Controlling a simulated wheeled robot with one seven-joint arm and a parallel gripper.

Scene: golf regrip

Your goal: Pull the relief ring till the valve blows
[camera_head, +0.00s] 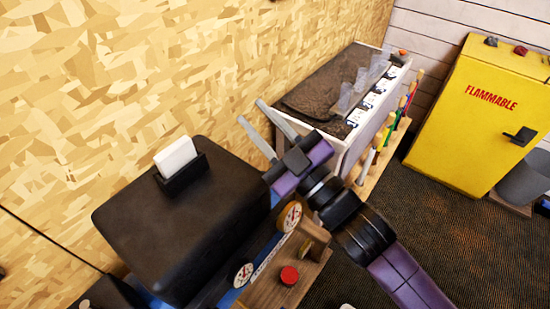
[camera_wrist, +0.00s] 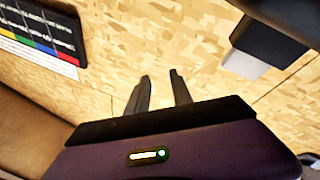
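My gripper (camera_head: 250,110) has its two grey fingers spread apart with nothing between them. It points toward the chipboard wall, just right of a black box-shaped unit (camera_head: 165,235). In the wrist view, the open fingers (camera_wrist: 160,84) show only bare wall between them. A round gauge (camera_head: 291,216) sits at the unit's right side, and a second gauge (camera_head: 243,274) sits lower. A red knob (camera_head: 289,275) is on a wooden block beside them. I cannot make out the relief ring or valve in either view; my arm covers part of that area.
A white card stands in a black holder (camera_head: 183,178) on the unit. A bench (camera_head: 349,140) with a brown top stands behind my gripper, with clubs along its side. A yellow flammables cabinet (camera_head: 478,120) stands at right. A striped chart (camera_wrist: 45,35) hangs on the wall. Carpet at lower right is open.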

